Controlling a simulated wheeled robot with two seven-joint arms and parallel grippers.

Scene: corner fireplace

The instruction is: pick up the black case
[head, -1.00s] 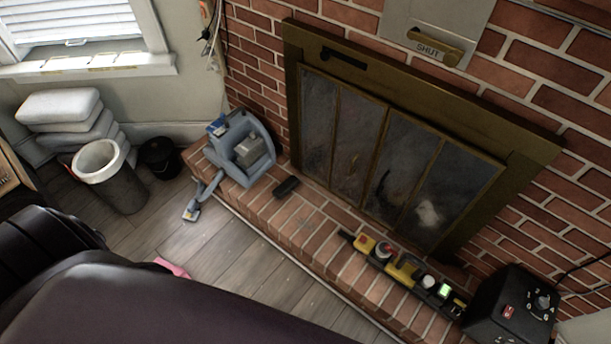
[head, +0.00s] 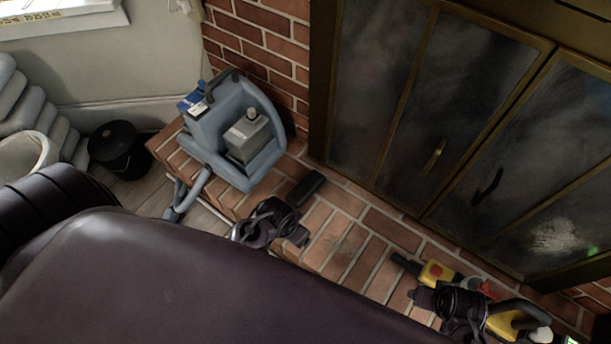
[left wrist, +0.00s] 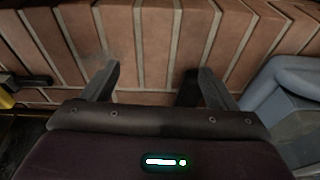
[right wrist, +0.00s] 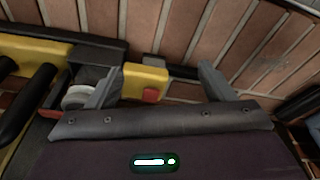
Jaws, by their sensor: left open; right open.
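The black case (head: 306,188) is a small dark rounded block lying on the brick hearth, to the right of the blue-grey machine in the head view. My left gripper (head: 280,220) is just in front of it, open and empty. In the left wrist view, part of the black case (left wrist: 188,88) shows beside the inner side of the right finger, partly hidden by the gripper (left wrist: 158,84). My right gripper (head: 465,300) is open over the yellow tool at the lower right. In the right wrist view, the yellow tool lies behind and left of the open fingers (right wrist: 160,84).
The blue-grey machine (head: 238,130) stands left of the case on the hearth (head: 350,240). The yellow tool (head: 505,322) lies to the right. Glass fireplace doors (head: 450,110) rise behind. Bare brick lies between case and tool. A black bucket (head: 118,150) stands on the floor at left.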

